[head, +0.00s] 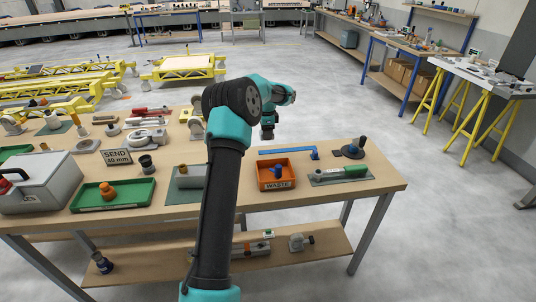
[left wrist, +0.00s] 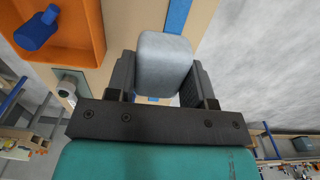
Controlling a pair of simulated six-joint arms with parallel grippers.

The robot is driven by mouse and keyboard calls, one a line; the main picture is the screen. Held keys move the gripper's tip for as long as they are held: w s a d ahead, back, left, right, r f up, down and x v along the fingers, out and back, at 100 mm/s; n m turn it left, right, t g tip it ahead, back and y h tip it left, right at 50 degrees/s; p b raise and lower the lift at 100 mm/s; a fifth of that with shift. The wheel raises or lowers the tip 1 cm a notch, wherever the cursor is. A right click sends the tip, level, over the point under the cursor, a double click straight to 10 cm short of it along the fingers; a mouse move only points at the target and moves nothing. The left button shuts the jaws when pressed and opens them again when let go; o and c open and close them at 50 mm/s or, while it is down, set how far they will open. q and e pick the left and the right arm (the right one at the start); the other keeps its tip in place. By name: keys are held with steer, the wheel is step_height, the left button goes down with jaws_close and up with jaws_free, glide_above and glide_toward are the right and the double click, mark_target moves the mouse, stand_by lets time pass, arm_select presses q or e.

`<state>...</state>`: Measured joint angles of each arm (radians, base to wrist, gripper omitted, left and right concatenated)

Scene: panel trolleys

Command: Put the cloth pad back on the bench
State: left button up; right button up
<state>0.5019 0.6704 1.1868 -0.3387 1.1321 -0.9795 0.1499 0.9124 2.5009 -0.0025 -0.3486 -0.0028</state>
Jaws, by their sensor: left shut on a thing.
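My left arm rises across the middle of the head view, and its dark left gripper (head: 268,132) is over the far side of the wooden bench (head: 370,184). In the left wrist view the gripper (left wrist: 163,85) is shut on a pale grey-blue cloth pad (left wrist: 163,62) with rounded corners, one finger on each side. Behind the pad I see the bench's wooden top (left wrist: 118,35) and the floor past its edge. I cannot make out the pad in the head view. My right gripper is not in view.
An orange WASTE tray (head: 276,183) holds a blue item, with a blue strip (head: 286,151) behind it. A green-handled tool (head: 344,173) lies to its right. A green tray (head: 114,203) and a grey box (head: 38,187) stand at left.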

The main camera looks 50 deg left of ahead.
arm_select(q)
glide_above(267, 155)
steer(key=shift+s+f, duration=0.1)
steer(key=shift+f, duration=2)
steer(key=shift+f, duration=2.5)
steer(key=shift+f, duration=0.1)
steer(key=o, duration=0.9)
step_height(267, 155, up, 12)
steer(key=shift+r, duration=0.1)
